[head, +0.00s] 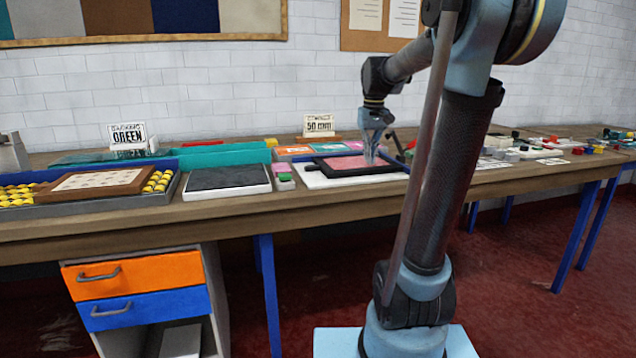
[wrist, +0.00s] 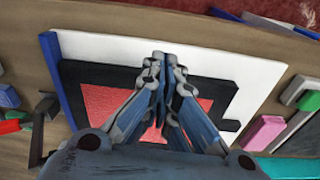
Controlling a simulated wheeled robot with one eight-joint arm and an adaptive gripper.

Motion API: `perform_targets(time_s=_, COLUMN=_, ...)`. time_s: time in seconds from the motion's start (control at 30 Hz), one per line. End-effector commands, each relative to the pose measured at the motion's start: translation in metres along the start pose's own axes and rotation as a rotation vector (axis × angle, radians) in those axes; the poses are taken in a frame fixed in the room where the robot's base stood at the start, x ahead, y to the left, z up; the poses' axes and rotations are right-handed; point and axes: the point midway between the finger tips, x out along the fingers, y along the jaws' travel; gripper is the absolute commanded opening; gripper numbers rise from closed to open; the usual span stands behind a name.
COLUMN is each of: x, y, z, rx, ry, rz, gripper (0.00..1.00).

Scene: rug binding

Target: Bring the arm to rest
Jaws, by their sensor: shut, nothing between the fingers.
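My gripper (head: 371,152) is at the end of my raised arm, pointing down over a pink panel in a black frame (head: 349,164). In the wrist view my gripper (wrist: 162,58) shows its fingers together with nothing between them. The framed panel (wrist: 106,103) lies on a white board (wrist: 215,62) beneath the fingers, which partly hide it. I cannot tell whether the fingertips touch it.
A blue bar (wrist: 57,82) edges the board. A dark pad (head: 228,178) and a yellow-filled tray (head: 163,180) lie left. Small signs (head: 319,124) stand behind. Several small blocks lie on the bench's right. Drawers (head: 134,276) sit below the bench.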

Motion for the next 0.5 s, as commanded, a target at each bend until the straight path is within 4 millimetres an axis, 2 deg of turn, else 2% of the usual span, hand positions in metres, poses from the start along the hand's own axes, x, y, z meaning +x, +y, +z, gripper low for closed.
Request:
perform_targets(time_s=0.03, x=0.005, y=-0.001, z=0.017, rx=0.007, ry=0.006, rz=0.001, gripper=0.00)
perform_targets(time_s=0.1, x=0.012, y=-0.003, z=0.037, rx=0.018, ry=0.014, rz=0.002, gripper=0.00)
perform_targets(time_s=0.27, x=0.031, y=-0.006, z=0.083, rx=0.042, ry=0.031, rz=0.005, gripper=0.00)
perform_targets(time_s=0.5, x=0.069, y=-0.013, z=0.149, rx=0.079, ry=0.058, rz=0.009, gripper=0.00)
